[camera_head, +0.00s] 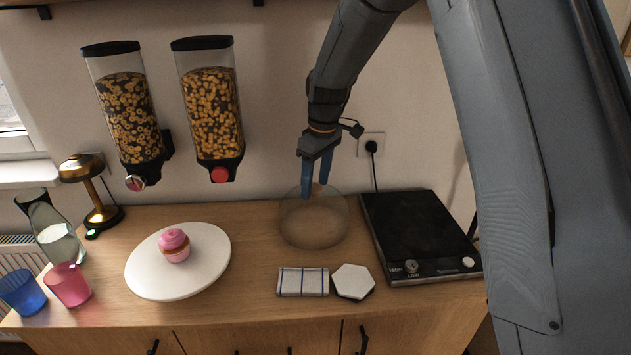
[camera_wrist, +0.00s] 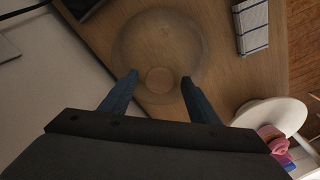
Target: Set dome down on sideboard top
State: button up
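The clear, see-through dome (camera_head: 313,225) stands upright on the wooden sideboard top (camera_head: 230,314), between the white round plate and the black hob. It also shows from above in the wrist view (camera_wrist: 160,35), with its round knob (camera_wrist: 159,79) near the fingertips. My gripper (camera_head: 316,190) points down at the top of the dome. In the wrist view its blue fingers (camera_wrist: 160,79) are apart on either side of the knob, with a visible gap at each side. The dome's rim looks to be on the wood, though its clear edge is faint.
A black hob (camera_head: 415,228) lies close to the dome's right. A folded cloth (camera_head: 302,282) and a white hexagonal coaster (camera_head: 353,281) lie in front. The white plate (camera_head: 205,275) with a pink cupcake (camera_head: 174,246) is left. Two cereal dispensers (camera_head: 212,105) hang behind.

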jog(key=shift+r, duration=0.15)
jog(key=r, duration=0.2)
jog(key=r+b, duration=0.1)
jog(key=r, duration=0.2)
jog(key=r+b, duration=0.1)
jog(key=r, duration=0.1)
jog(key=shift+s+d+r, duration=0.2)
jog(key=shift+s+d, duration=0.05)
jog(key=shift+d, duration=0.1)
jog(key=s+d+f+m, duration=0.3)
jog(key=s+d, duration=0.1)
jog(key=s, duration=0.5)
jog(key=s+d+f+m, duration=0.3)
jog(key=s+d+f, duration=0.1)
jog(key=s, duration=0.5)
jog(key=s+d+f+m+h, duration=0.1)
jog(key=s+d+f+m, duration=0.3)
jog(key=s, duration=0.5)
jog(key=shift+d, duration=0.15)
